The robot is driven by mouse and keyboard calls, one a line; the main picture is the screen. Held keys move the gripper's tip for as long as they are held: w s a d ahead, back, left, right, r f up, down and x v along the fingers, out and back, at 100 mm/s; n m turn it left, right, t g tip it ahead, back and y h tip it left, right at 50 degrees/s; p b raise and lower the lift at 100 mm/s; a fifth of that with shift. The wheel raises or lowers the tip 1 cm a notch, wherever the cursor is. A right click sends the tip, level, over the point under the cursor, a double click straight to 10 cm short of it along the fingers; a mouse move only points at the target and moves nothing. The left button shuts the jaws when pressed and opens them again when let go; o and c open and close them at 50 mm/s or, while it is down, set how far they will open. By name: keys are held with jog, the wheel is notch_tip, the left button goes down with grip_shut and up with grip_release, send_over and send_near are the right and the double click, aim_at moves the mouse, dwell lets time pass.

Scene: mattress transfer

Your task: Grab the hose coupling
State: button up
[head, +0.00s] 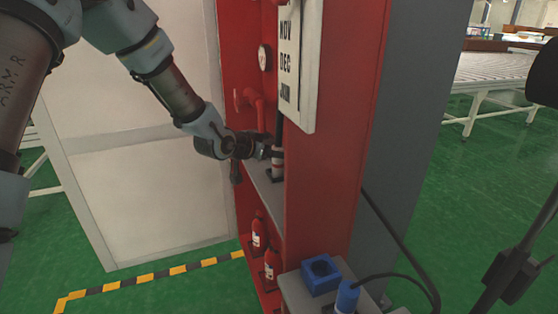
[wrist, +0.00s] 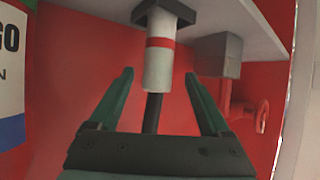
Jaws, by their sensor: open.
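The hose coupling (wrist: 159,62) is a white cylinder with a red band and a black angular end. In the wrist view it hangs from the shelf at the top, as that view looks upside down; in the head view the coupling (head: 277,163) stands on the grey shelf of the red cabinet. A thin black hose (wrist: 152,113) runs from its other end. My gripper (wrist: 158,76) is open, with one dark green finger on each side of the coupling. In the head view my gripper (head: 272,153) reaches into the cabinet, partly covering the coupling.
The red cabinet (head: 325,200) has a side wall close to my gripper. Inside are a red valve (head: 247,100), a gauge (head: 264,57) and fire extinguishers (head: 258,232) below the shelf. A white calendar panel (head: 298,65) hangs above. A blue box (head: 321,275) is at the front.

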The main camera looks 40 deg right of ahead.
jog(key=p+x, duration=0.2)
jog(key=x, duration=0.3)
jog(key=shift+s+d+f, duration=0.1)
jog(key=shift+s, duration=0.05)
jog(key=shift+d+f, duration=0.35)
jog(key=shift+c, duration=0.4)
grip_shut()
jog(key=shift+r, duration=0.1)
